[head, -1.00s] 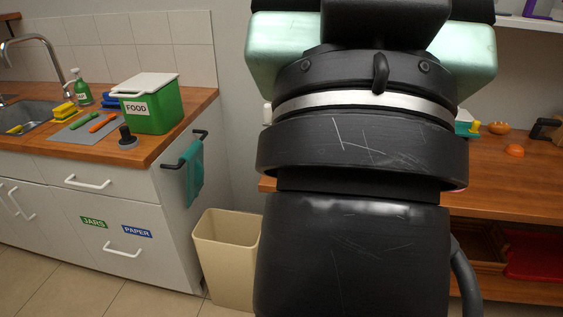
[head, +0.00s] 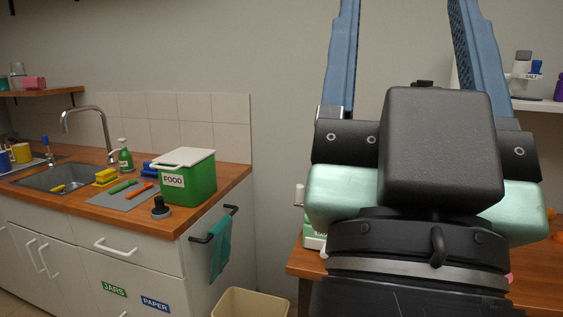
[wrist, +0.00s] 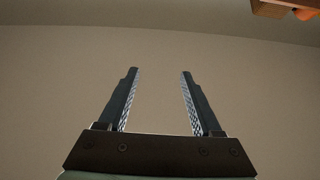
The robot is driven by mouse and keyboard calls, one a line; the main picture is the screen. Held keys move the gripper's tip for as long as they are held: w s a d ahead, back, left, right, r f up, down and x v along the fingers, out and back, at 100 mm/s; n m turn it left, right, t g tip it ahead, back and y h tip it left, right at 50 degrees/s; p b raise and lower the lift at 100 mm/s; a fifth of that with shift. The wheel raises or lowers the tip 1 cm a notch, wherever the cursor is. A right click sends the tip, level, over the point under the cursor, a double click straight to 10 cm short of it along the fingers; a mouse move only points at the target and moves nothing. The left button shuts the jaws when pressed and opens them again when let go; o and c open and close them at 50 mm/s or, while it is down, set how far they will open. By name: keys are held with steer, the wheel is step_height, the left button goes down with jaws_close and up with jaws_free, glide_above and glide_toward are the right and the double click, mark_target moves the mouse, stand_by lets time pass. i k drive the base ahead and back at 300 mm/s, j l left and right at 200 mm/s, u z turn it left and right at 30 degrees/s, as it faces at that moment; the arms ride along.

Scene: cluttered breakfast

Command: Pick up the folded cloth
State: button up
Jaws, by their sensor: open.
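A teal cloth (head: 220,248) hangs over a dark rail (head: 213,225) on the right end of the sink counter in the head view. I see no other cloth, and I cannot tell if this one is the folded cloth. My gripper (head: 405,8) points upward in front of the wall, to the right of the cloth and apart from it. Its two blue fingers are spread wide with nothing between them, and their tips reach the top edge. In the wrist view my gripper (wrist: 160,72) is also open and empty against plain wall.
A beige bin (head: 250,303) stands below. A wooden table (head: 300,262) is mostly hidden behind my arm.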

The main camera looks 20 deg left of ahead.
mark_target(34, 83)
steer(key=u, duration=1.8)
